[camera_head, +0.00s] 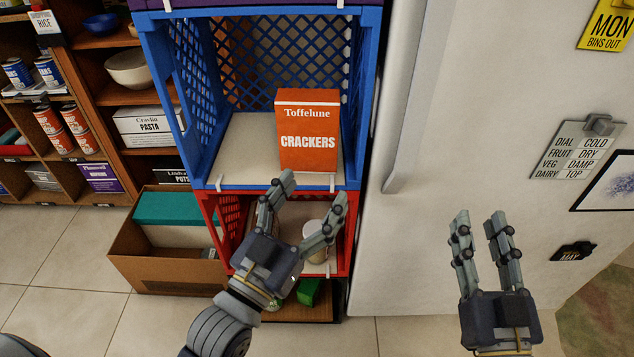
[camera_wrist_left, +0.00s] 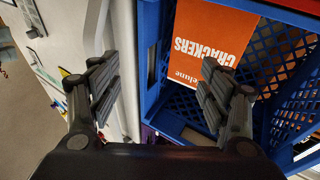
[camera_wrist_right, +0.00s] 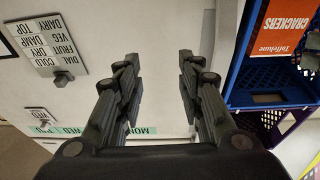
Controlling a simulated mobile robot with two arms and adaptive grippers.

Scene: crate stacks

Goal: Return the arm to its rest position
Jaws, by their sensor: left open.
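My left gripper (camera_head: 308,212) is open and empty in front of the crate stack, at the height of the red crate, below and in front of the orange crackers box. In the left wrist view the fingers of my left gripper (camera_wrist_left: 155,92) are spread apart with nothing between them.
An orange crackers box (camera_head: 308,132) stands upright in the blue crate (camera_head: 199,150). The red crate (camera_head: 228,206) below holds a pale can (camera_head: 316,236), partly hidden. A cardboard box (camera_head: 160,262) sits on the floor at left. Shelves with goods fill the left side.

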